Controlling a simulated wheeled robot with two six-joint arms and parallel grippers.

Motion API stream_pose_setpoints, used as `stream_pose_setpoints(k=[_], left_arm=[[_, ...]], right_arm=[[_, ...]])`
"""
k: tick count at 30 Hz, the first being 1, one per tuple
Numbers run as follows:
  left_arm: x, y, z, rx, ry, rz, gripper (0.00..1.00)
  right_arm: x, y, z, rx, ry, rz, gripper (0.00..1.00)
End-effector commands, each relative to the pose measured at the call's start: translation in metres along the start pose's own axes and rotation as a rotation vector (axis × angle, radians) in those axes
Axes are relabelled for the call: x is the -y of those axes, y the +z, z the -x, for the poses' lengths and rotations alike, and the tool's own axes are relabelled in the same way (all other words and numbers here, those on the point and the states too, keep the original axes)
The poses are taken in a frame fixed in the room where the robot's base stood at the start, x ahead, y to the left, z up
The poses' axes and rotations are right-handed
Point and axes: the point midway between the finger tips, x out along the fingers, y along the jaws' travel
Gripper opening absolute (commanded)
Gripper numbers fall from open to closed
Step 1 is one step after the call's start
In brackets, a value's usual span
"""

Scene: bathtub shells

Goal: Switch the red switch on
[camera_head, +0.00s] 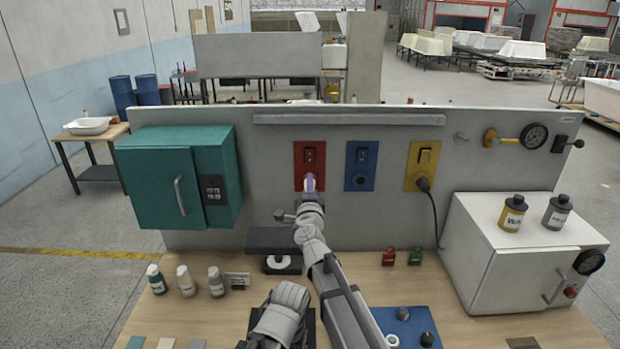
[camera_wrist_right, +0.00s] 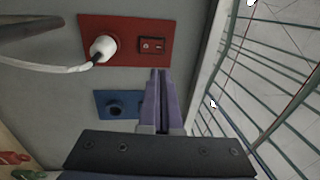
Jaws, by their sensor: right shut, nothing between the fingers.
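The red switch (camera_head: 310,155) sits on the upper part of a red panel (camera_head: 298,174) on the grey upright board. In the right wrist view the switch (camera_wrist_right: 152,45) is at the right end of the red panel (camera_wrist_right: 125,22), beside a white plug (camera_wrist_right: 103,48) with a white cable. My right gripper (camera_head: 311,184) is in front of the panel's lower part, below the switch. In the right wrist view my right gripper (camera_wrist_right: 160,72) has its purple fingers together and empty, pointing towards the panel near the switch; contact cannot be told. My left gripper does not show.
A blue panel (camera_head: 361,165) and a yellow panel (camera_head: 422,165) with a black plug are to the right. A teal cabinet (camera_head: 155,180) hangs left. A white box (camera_head: 500,270) stands right. Small bottles (camera_head: 184,281) stand on the wooden bench (camera_head: 210,318).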

Motion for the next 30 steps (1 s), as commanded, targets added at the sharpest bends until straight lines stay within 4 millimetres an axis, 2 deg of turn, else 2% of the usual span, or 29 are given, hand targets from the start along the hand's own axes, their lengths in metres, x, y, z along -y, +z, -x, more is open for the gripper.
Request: stream_pose_setpoints(k=[18, 22, 30], left_arm=[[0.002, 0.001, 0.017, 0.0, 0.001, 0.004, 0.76], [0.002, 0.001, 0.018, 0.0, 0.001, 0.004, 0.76], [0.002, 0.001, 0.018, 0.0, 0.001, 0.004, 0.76]], right_arm=[[0.001, 0.0, -0.116, 0.0, 0.001, 0.0, 0.0], [0.0, 0.0, -0.126, 0.0, 0.001, 0.0, 0.0], [0.0, 0.0, -0.127, 0.001, 0.001, 0.001, 0.0]])
